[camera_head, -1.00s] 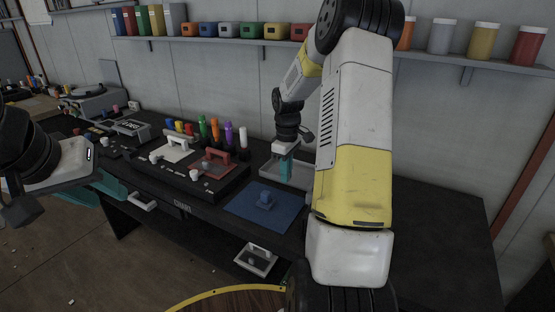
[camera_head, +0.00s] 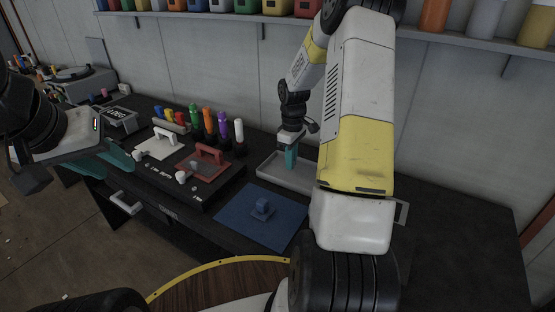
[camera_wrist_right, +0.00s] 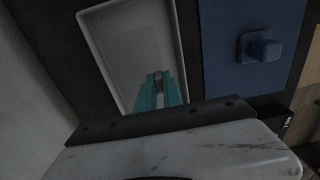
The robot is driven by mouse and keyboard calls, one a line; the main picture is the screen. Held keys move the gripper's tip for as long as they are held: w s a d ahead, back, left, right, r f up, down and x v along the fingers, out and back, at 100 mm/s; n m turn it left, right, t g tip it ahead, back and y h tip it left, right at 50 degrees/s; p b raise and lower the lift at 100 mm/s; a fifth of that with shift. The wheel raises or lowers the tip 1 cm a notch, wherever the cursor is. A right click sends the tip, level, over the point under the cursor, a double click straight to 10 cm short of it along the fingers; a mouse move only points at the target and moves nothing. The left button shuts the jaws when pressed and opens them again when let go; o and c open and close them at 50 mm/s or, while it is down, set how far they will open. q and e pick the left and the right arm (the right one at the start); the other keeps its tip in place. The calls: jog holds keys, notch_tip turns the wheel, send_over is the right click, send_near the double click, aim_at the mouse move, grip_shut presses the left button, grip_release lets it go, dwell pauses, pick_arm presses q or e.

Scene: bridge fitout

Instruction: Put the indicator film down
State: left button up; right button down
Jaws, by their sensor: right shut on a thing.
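My right gripper (camera_head: 290,163) points down over the shallow grey tray (camera_head: 266,172) on the dark bench. In the right wrist view its teal fingers (camera_wrist_right: 158,92) are shut on a small grey piece (camera_wrist_right: 158,77), which I take for the tab of the indicator film. A faint greyer patch (camera_wrist_right: 140,52) shows inside the tray, likely the film. I cannot tell whether it touches the tray floor. The tray's pale rim (camera_wrist_right: 95,58) surrounds it. My left gripper (camera_head: 112,164) is at the left, its teal fingers apart and empty, away from the tray.
A blue mat (camera_head: 238,218) with a blue knobbed block (camera_head: 262,208) lies beside the tray. Left of it, a black fixture holds a white-handled plate (camera_head: 158,149) and a red-handled plate (camera_head: 204,168). Several coloured markers (camera_head: 208,122) stand behind. The bench right of my arm is clear.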

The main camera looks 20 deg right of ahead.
aim_at(290, 180)
jog(key=shift+f, duration=2.5)
jog(key=c, duration=1.5)
grip_release()
jog(key=shift+f, duration=0.1)
